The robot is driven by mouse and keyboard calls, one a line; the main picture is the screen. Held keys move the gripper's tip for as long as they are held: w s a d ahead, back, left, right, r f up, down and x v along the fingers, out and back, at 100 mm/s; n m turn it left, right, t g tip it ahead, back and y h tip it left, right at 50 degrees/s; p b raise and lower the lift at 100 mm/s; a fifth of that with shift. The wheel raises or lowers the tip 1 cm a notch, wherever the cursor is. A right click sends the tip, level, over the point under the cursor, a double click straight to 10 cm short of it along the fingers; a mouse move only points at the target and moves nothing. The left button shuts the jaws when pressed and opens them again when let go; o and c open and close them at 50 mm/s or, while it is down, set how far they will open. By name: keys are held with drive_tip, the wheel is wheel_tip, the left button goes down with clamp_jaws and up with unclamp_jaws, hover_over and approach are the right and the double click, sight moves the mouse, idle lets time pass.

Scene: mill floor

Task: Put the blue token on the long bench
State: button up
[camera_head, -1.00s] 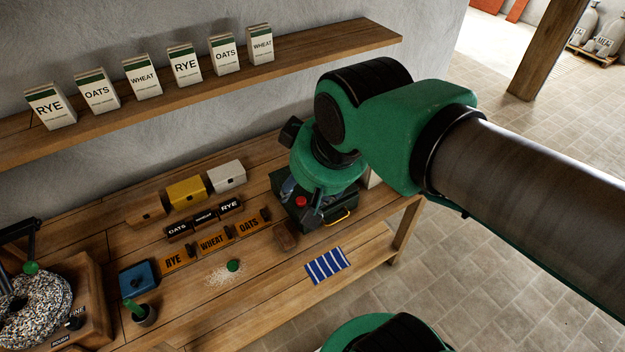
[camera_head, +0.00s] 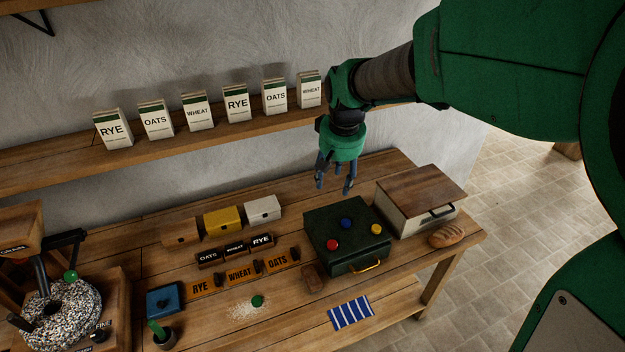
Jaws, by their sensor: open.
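The blue token (camera_head: 346,224) is a small round piece lying on top of the dark green box (camera_head: 320,221). A red token (camera_head: 332,244) and a yellow token (camera_head: 376,229) lie on the same lid. The box stands on the long wooden bench (camera_head: 286,318), which runs along the wall. My gripper (camera_head: 334,188) points down with its fingers apart and nothing visible between them. It appears above and behind the box, clear of the tokens.
A wood-lidded bread box (camera_head: 416,203) and a loaf (camera_head: 447,235) are right of the green box. Labelled grain blocks (camera_head: 240,272), a striped cloth (camera_head: 351,313) and a grinder (camera_head: 62,312) occupy the bench. A shelf (camera_head: 230,128) with packets runs behind.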

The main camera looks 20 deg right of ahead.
drive_tip(key=w+d+f+g, duration=0.1)
drive_tip(key=w+d+f, duration=0.6)
drive_tip(key=w+f, duration=0.15)
drive_tip(key=m+g+p, duration=0.1)
hover_over(346, 220)
wheel_tip(346, 220, down, 11)
drive_tip(key=shift+r, duration=0.2)
drive_tip(key=shift+s+a+f, duration=0.1)
drive_tip(key=shift+s, duration=0.05)
drive_tip(key=shift+f, duration=4.15)
drive_tip(key=shift+f, duration=0.1)
drive_tip(key=shift+f, duration=2.5)
